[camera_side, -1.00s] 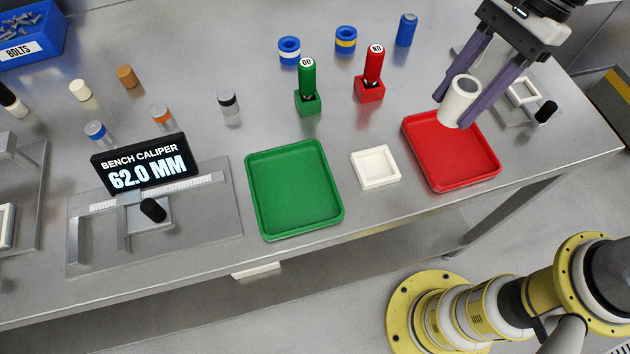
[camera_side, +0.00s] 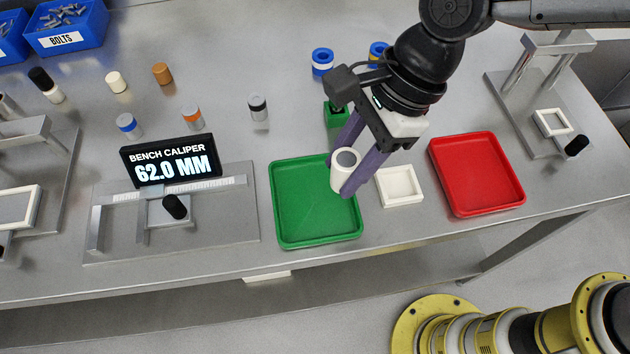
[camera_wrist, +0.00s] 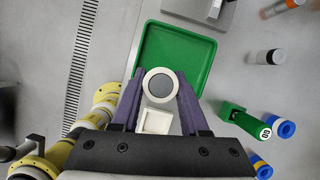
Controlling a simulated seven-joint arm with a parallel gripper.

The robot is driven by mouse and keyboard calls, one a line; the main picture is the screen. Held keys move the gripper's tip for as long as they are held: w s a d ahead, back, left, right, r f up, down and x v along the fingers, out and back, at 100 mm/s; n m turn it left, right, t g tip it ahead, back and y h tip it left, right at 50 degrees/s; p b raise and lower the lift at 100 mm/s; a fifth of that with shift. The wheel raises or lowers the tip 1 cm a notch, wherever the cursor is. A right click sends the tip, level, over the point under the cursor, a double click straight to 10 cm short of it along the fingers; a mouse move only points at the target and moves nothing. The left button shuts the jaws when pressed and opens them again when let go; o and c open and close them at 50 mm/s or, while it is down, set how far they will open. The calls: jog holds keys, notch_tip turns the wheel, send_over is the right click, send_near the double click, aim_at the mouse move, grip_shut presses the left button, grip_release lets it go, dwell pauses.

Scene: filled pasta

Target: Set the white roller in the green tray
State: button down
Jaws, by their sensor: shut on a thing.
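The white roller (camera_side: 344,172) is a short white cylinder with a grey end face. My gripper (camera_side: 347,175) is shut on it, with its two purple fingers on either side. In the side view they appear over the right edge of the green tray (camera_side: 290,236), and the roller looks held above it. In the wrist view the roller (camera_wrist: 160,85) sits between the fingertips, in front of the near end of the green tray (camera_wrist: 207,62). The green tray is empty where it shows.
A small white square tray (camera_side: 416,196) and a red tray (camera_side: 495,208) lie to the right. The bench caliper display (camera_side: 172,160) stands to the left. The green GO gauge (camera_side: 333,113) is partly hidden behind my gripper. Several small cylinders stand behind the caliper.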

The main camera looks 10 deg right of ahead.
jog(key=a+f, duration=0.1)
jog(key=w+a+f, duration=0.1)
jog(key=f, duration=0.1)
jog(key=w+a+f, duration=0.1)
jog(key=f, duration=0.1)
jog(key=shift+w+a+f, duration=0.1)
jog(key=shift+a, duration=0.15)
jog(key=shift+w+f, duration=0.1)
jog(key=shift+f, duration=1.55)
jog(key=shift+c, duration=2.1)
grip_release()
jog(key=shift+f, duration=0.15)
jog(key=v, duration=1.2)
jog(key=shift+r, duration=0.25)
